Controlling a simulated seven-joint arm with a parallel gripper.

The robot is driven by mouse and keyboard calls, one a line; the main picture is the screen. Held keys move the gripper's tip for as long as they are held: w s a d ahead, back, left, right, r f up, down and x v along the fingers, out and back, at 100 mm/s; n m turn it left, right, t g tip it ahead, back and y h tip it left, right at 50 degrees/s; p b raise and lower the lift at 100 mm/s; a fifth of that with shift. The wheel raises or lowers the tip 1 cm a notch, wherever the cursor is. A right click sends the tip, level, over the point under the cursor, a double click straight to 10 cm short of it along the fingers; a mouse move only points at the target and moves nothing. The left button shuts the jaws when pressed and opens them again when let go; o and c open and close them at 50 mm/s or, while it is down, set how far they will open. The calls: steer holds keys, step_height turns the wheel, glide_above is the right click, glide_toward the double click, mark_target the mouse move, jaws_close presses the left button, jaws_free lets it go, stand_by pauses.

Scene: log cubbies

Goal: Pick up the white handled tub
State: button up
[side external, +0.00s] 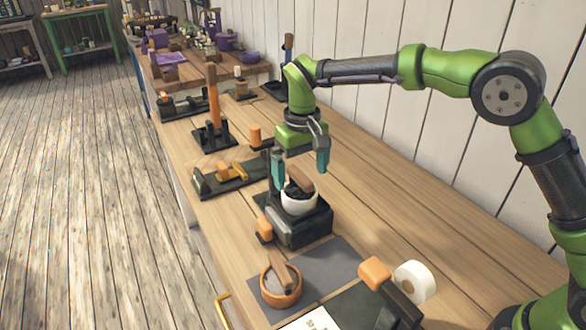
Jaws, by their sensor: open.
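A white tub (298,202) with a brown wooden handle (299,178) and dark contents stands on a black stand (305,229) near the middle of the wooden bench. My gripper (300,175) is above it, pointing down, with teal fingertips. The fingers are apart, one at the tub's left and one above its right side. I cannot tell from this angle whether either finger touches the tub or its handle.
An orange-brown bowl (281,291) with a wooden piece in it sits on a grey mat (335,262) in front. A white roll (414,282) and an orange-handled black tool (389,290) are at front right. A black holder (230,180) stands left. Bench right of the stand is clear.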

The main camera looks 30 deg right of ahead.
mark_target(299, 195)
steer(key=shift+w+f, duration=0.15)
steer(key=shift+f, duration=1.8)
steer(key=shift+r, duration=0.1)
steer(key=c, duration=1.1)
steer(key=shift+c, duration=0.2)
